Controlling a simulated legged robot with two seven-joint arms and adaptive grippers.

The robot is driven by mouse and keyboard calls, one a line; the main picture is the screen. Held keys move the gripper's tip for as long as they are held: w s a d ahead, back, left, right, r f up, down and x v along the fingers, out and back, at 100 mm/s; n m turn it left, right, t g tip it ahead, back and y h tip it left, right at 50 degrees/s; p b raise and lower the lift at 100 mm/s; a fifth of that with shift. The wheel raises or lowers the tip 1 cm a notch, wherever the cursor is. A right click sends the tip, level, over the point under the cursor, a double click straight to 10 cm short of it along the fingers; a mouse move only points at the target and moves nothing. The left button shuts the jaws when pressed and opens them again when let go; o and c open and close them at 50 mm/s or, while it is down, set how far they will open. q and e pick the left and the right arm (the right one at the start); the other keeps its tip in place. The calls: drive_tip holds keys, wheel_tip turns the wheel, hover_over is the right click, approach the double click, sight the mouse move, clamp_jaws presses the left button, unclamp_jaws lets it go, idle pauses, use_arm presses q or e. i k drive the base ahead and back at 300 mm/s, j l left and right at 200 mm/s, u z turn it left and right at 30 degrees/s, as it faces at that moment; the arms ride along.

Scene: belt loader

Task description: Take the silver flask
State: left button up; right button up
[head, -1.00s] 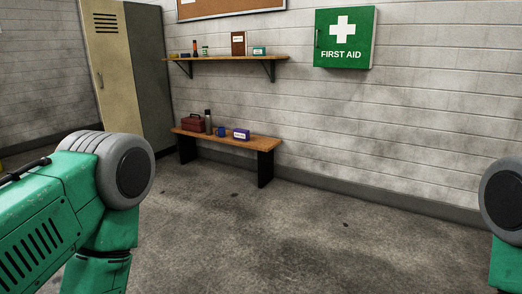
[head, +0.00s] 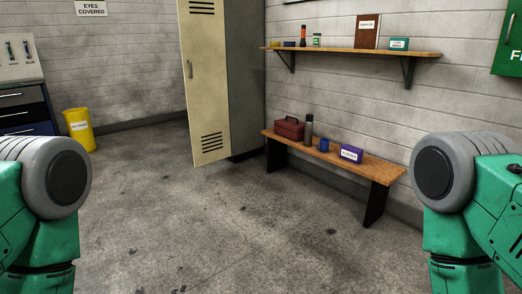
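A grey-silver flask (head: 308,131) with a dark top stands upright on the low wooden bench (head: 376,171), right of centre in the head view. It is between a dark red toolbox (head: 290,128) and a blue mug (head: 324,145). A purple box (head: 351,153) with a white label sits to the right of the mug. Both my arms show at the left and right edges of the view, well apart from the bench. Neither of my grippers is in view.
A shelf (head: 350,53) above the bench holds several small items. A tall locker (head: 205,85) with its beige door stands left of the bench. A yellow bin (head: 79,130) and a drawer cabinet (head: 25,105) are at the left. The floor (head: 220,220) before the bench is clear.

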sight(309, 123)
drive_tip(key=i, duration=2.55)
